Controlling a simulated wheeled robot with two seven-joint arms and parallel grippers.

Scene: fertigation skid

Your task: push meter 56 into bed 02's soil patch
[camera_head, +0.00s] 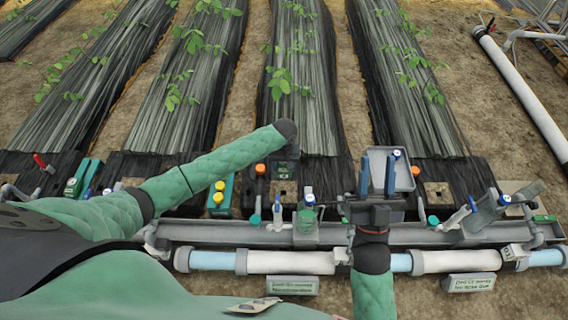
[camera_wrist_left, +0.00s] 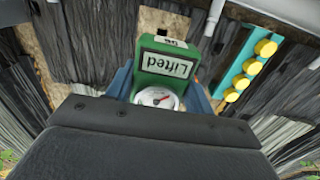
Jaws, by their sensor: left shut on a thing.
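My left arm reaches in from the left, and its gripper (camera_wrist_left: 170,88) is shut on a green meter (camera_wrist_left: 165,62) with a white dial and a label reading "Lifted". The number on its small tag is too small to read surely. In the head view the gripper (camera_head: 285,158) is dark and partly hidden by its wrist, above a brown soil patch (camera_head: 284,193) with a dark hole. Part of a brown patch (camera_wrist_left: 150,20) shows beyond the meter in the wrist view. Contact between meter and soil cannot be told. My right gripper (camera_head: 377,174) is open and empty at the right.
A teal block with yellow knobs (camera_head: 220,198) stands left of the soil patch; it also shows in the wrist view (camera_wrist_left: 248,72). A grey rail (camera_head: 240,232) with blue-handled valves and a white pipe (camera_head: 290,262) run in front. A grey tray (camera_head: 403,172) is behind my right gripper.

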